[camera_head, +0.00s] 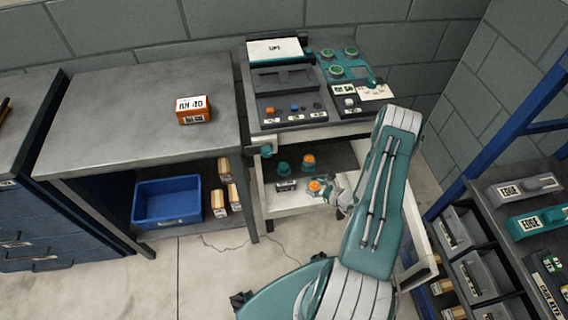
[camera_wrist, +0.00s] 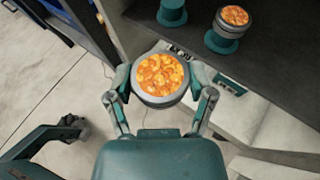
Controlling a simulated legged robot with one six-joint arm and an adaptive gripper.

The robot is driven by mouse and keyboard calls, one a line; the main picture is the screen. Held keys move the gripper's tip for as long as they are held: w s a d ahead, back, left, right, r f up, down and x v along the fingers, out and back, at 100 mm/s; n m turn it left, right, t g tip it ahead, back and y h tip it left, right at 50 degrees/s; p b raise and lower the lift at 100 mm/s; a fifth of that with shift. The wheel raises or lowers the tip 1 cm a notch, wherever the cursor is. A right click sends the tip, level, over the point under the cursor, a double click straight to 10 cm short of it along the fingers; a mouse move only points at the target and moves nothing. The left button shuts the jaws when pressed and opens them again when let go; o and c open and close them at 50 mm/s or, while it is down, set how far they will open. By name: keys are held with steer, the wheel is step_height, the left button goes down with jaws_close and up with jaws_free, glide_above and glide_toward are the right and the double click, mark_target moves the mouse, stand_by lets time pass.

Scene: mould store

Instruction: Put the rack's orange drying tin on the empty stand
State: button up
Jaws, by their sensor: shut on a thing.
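My gripper (camera_head: 330,190) is shut on a round grey tin with orange pieces in it (camera_wrist: 160,78); in the head view the tin's orange top (camera_head: 315,186) shows at the gripper's end. The tin looks upright, held in front of the dark shelf. Behind it, an empty teal stand (camera_head: 283,168) is on that shelf; it also shows at the top of the wrist view (camera_wrist: 172,14). To its right, a second teal stand (camera_wrist: 221,42) bears another grey tin of orange pieces (camera_wrist: 232,20), also in the head view (camera_head: 309,159). My gripper is apart from both stands.
A label (camera_head: 286,185) sits at the shelf's front edge. The white-framed bench (camera_head: 262,205) encloses the shelf. Left is a grey table (camera_head: 120,120) with an orange box (camera_head: 194,110), and a blue bin (camera_head: 168,202) below. Grey bins (camera_head: 465,230) stand right.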

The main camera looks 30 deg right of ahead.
steer(key=shift+d+f+m+h, duration=0.25)
steer(key=shift+d+m+h, duration=0.05)
steer(key=shift+d, duration=0.15)
steer(key=shift+w, duration=0.4)
glide_above(284, 165)
steer(key=shift+s, duration=0.4)
steer(key=shift+w+a, duration=0.1)
steer(key=shift+w, duration=0.4)
steer(key=shift+s+f, duration=0.15)
steer(key=shift+f, duration=1.6)
steer(key=o, duration=1.2)
steer(key=shift+f, duration=0.1)
